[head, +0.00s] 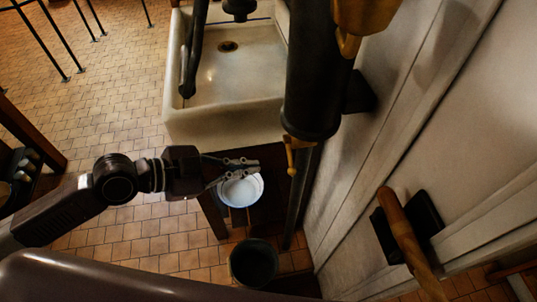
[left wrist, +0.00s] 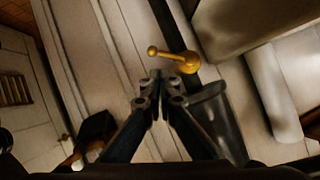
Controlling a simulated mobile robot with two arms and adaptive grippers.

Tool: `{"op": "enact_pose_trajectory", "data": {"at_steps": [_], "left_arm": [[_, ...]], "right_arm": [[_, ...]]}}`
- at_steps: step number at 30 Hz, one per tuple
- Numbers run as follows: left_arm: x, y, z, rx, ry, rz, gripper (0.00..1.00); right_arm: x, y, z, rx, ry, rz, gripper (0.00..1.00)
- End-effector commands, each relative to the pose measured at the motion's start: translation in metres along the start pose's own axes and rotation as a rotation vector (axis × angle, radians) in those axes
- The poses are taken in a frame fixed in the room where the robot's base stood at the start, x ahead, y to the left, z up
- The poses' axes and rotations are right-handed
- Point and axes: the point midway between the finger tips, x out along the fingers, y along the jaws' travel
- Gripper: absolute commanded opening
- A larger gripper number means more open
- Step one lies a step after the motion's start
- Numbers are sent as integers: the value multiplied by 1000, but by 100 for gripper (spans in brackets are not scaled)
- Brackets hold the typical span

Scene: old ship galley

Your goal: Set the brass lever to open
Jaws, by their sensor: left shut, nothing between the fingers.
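The brass lever (head: 292,158) sits at the lower end of a thick black pipe (head: 315,85) in the head view. It also shows in the left wrist view (left wrist: 176,59), with its round knob at the left and its thicker hub at the right. My left gripper (head: 250,168) is shut and empty, to the left of the lever and apart from it in the head view. In the left wrist view its closed fingertips (left wrist: 161,75) appear just below the lever; I cannot tell the exact gap. My right gripper is not in view.
A white sink (head: 215,120) stands behind my left gripper. A white bowl (head: 241,191) sits on a dark surface below it, with a dark bucket (head: 253,262) nearer. A wooden handle (head: 405,235) juts from the pale wall at the right. Tiled floor is open at the left.

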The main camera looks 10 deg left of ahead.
Motion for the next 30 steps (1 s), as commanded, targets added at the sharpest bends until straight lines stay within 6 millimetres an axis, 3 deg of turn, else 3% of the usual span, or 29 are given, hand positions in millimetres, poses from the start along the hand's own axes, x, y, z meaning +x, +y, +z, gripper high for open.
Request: {"op": "enact_pose_trajectory", "data": {"at_steps": [1,6,14,30], "left_arm": [[-3,4,-18,85,24,-17,0],[-6,11,-44,261,73,-62,0],[7,9,-48,280,81,-74,0],[78,5,-55,275,80,-70,0]], "right_arm": [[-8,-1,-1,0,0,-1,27],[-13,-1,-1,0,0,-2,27],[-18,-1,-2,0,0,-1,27],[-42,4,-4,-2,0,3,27]]}}
